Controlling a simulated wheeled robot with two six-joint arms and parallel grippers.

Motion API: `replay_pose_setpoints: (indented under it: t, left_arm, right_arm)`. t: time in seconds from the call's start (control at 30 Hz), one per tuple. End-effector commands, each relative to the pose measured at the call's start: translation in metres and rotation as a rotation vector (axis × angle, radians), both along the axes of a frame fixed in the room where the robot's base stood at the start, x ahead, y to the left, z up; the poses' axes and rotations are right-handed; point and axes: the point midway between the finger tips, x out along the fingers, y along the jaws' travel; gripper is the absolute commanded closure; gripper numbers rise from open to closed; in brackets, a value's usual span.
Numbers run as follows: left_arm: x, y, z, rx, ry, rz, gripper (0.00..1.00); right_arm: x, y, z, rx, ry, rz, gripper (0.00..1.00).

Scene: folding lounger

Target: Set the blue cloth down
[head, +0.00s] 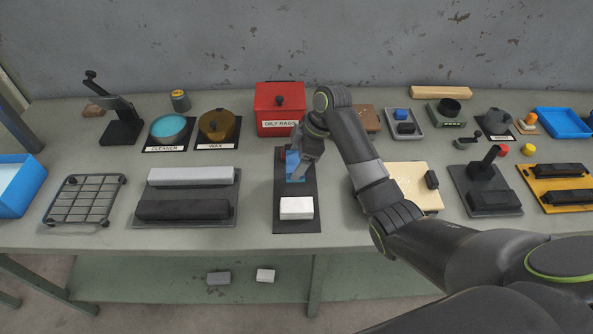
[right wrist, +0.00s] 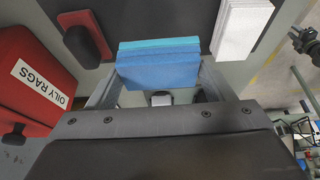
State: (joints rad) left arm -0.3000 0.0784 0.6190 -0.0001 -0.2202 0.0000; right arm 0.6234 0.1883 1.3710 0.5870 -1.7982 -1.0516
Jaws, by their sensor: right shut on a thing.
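The blue cloth (head: 292,166) is a folded block with a lighter blue-green layer; it also shows in the right wrist view (right wrist: 158,70). My right gripper (head: 298,172) is shut on it, with one finger at each side. It is over the black mat (head: 294,188), between a red block with a dark top (right wrist: 87,38) and a white folded cloth (head: 297,207). I cannot tell whether the blue cloth touches the mat. My left gripper is not in view.
The red oily rags box (head: 280,105) stands just behind the mat. Grey and black bars on a tray (head: 180,222) lie to the left, and a cream board (head: 412,176) to the right. My right arm crosses the right side of the table.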

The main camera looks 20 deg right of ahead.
Motion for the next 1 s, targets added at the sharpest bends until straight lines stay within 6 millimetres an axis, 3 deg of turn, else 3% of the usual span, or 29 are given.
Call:
replay_pose_setpoints:
  t: [0.4,0.77,0.8,0.93,1.0]
  left_arm:
    - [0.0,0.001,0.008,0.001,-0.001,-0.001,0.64]
    - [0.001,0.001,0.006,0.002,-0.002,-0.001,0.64]
    - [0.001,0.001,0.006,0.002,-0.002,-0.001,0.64]
    - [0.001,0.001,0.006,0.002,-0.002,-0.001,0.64]
    - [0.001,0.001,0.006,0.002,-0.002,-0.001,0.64]
  right_arm:
    - [0.0,0.0,-0.046,0.0,0.001,-0.001,0.47]
    - [0.0,0.0,-0.05,0.0,-0.001,0.0,0.47]
    - [0.0,0.0,-0.049,0.0,-0.001,0.001,0.21]
    - [0.0,0.0,-0.049,0.0,-0.001,0.0,0.04]
    - [0.0,0.0,-0.049,0.0,-0.001,0.0,0.03]
